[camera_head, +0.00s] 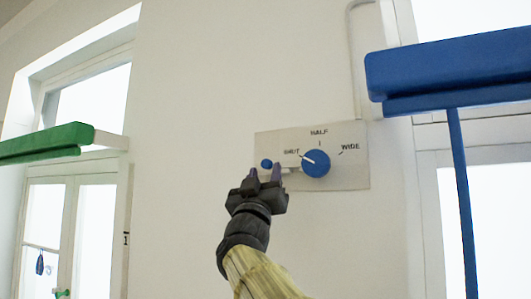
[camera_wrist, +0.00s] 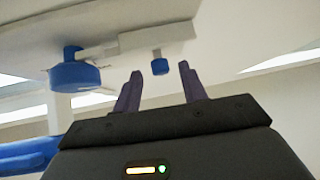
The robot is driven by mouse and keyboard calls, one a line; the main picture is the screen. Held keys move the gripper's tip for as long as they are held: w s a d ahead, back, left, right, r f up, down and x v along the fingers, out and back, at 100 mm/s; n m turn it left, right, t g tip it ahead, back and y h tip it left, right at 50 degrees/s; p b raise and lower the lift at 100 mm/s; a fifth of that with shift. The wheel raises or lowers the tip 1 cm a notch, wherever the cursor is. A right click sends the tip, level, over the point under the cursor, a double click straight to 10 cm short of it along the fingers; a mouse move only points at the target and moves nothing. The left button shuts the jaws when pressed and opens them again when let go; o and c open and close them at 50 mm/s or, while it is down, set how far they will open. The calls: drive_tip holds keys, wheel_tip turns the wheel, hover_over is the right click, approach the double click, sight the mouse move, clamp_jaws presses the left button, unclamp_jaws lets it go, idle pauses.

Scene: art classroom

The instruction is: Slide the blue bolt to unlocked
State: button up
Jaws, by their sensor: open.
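The blue bolt's small round knob (camera_head: 267,163) sits at the left part of a pale panel (camera_head: 262,140) on the wall. A pale bar runs from beside it toward a larger blue dial (camera_head: 317,164), whose white pointer is toward SHUT. My gripper (camera_head: 265,173) is open just below the bolt knob, fingers pointing up at the panel. In the wrist view the bolt knob (camera_wrist: 160,66) shows between and slightly beyond the two fingertips (camera_wrist: 161,71), with gaps on both sides. The dial (camera_wrist: 75,74) is left of the fingers there. No lock marking is readable.
The panel carries the words SHUT, HALF and WIDE around the dial. A blue beam (camera_head: 450,72) juts out at upper right, with a blue rod (camera_head: 461,190) hanging below. A green beam (camera_head: 45,143) is at left. The wall (camera_head: 190,200) left of the panel is clear.

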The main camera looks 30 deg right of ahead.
sight(266, 169)
drive_tip(key=p+x, duration=0.2)
drive_tip(key=x, duration=0.2)
clamp_jaws()
drive_tip(key=shift+w, duration=0.15)
